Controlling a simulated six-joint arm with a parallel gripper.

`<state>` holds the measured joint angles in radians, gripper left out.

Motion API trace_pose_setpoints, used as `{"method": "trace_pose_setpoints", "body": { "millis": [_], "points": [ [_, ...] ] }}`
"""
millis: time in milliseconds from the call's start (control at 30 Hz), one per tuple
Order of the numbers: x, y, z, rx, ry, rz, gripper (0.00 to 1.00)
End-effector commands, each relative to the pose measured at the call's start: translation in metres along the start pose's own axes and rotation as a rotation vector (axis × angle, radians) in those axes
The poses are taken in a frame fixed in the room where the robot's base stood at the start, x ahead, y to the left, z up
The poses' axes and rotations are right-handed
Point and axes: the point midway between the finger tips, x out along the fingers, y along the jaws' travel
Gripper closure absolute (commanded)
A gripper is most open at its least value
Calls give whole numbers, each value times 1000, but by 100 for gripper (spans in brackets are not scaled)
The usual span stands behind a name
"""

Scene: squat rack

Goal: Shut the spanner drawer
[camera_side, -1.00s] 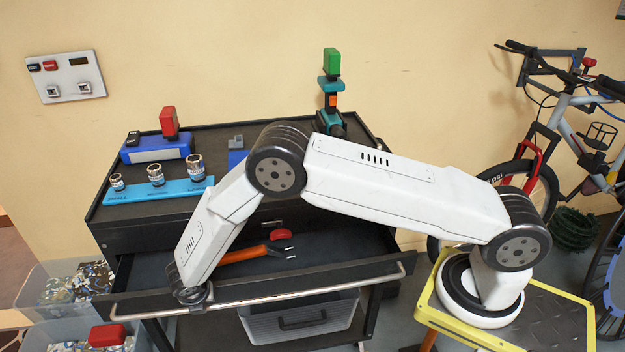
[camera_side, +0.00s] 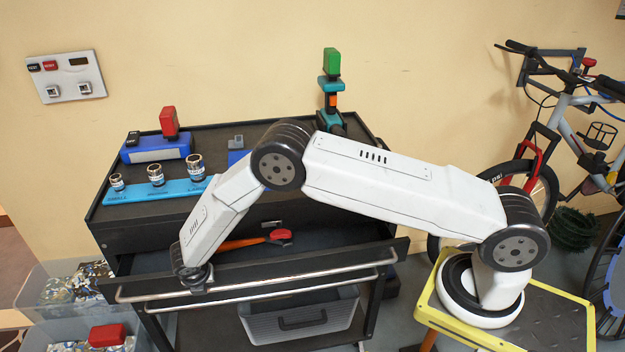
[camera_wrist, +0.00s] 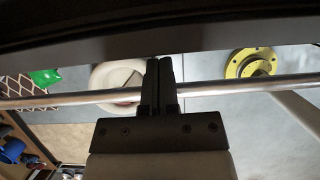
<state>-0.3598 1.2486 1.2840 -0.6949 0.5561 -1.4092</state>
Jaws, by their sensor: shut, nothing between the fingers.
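The spanner drawer (camera_side: 340,257) of the black tool cabinet is partly open, with a silver bar handle (camera_side: 300,283) along its front. An orange-handled tool with a red end (camera_side: 279,236) shows inside, partly hidden by my arm. My gripper is at the left part of the drawer front in the side view, its fingers hidden there by the wrist. In the wrist view my gripper (camera_wrist: 159,66) is shut and empty. Its fingers overlap the silver bar (camera_wrist: 215,89), with the tips near the dark drawer front (camera_wrist: 220,40); contact cannot be told.
The cabinet top holds a blue socket tray (camera_side: 160,190) with several sockets, a blue case (camera_side: 155,149) and a teal drill (camera_side: 331,95). A grey bin (camera_side: 300,320) sits below the drawer. Clear bins (camera_side: 65,287) stand at the left.

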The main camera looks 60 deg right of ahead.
Motion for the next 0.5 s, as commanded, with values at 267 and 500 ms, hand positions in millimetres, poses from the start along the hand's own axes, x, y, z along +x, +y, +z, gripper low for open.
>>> {"method": "trace_pose_setpoints", "body": {
  "millis": [267, 500],
  "points": [
    [-19, 1, 0, 0, -1, 2, 100],
    [-49, 1, 0, 0, 0, 2, 100]
  ]
}}
